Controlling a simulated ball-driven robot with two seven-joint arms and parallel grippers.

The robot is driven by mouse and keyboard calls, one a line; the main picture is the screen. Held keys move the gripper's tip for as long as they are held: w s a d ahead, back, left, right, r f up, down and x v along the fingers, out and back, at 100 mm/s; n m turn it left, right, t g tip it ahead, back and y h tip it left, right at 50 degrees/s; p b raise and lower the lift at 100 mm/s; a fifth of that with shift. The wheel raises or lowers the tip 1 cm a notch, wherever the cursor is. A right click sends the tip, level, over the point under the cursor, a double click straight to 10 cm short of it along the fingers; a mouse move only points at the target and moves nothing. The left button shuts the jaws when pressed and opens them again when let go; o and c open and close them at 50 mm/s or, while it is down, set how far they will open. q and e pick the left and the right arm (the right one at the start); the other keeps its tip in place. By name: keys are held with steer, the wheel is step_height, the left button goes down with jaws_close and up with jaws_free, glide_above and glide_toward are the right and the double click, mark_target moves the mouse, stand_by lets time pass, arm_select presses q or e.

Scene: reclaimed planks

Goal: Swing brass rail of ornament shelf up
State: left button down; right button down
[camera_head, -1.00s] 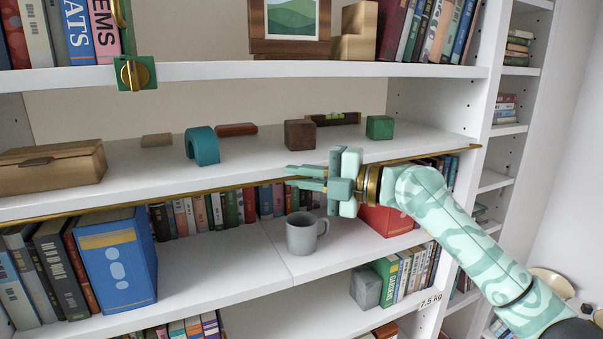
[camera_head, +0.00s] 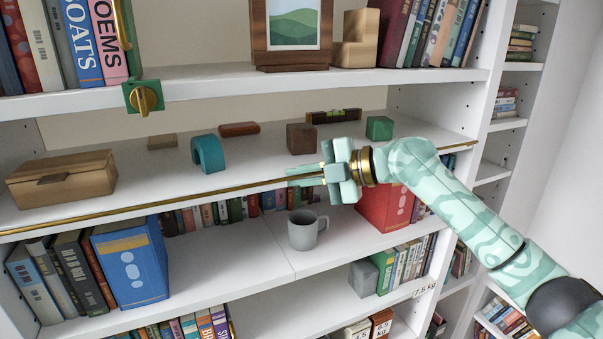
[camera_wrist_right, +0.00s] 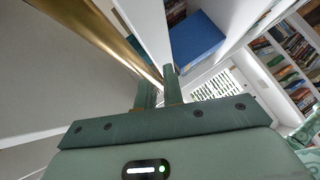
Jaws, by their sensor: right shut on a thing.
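The brass rail (camera_head: 200,196) runs along the front of the long white ornament shelf (camera_head: 130,192), at about the height of its front edge. My right gripper (camera_head: 305,176) reaches in from the right and is shut on the rail, right of the shelf's middle. In the right wrist view, the rail (camera_wrist_right: 120,38) slants down from the upper left to the fingers (camera_wrist_right: 159,88). The exact contact is partly hidden by the fingers. My left gripper is not in view.
On the ornament shelf are a wooden box (camera_head: 62,180), a teal arch (camera_head: 208,154), a brown cube (camera_head: 301,138), a green cube (camera_head: 379,128) and a spirit level (camera_head: 333,116). A green bracket with brass knob (camera_head: 143,98) is above. A grey mug (camera_head: 303,231) stands below.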

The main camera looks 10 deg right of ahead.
steer(key=c, duration=1.5)
jaws_free()
steer(key=shift+s+d, duration=0.1)
steer(key=shift+d, duration=0.25)
steer(key=shift+b+v, duration=2.55)
steer(key=shift+v, duration=5.3)
steer(key=shift+r, duration=0.1)
steer(key=shift+c, duration=0.2)
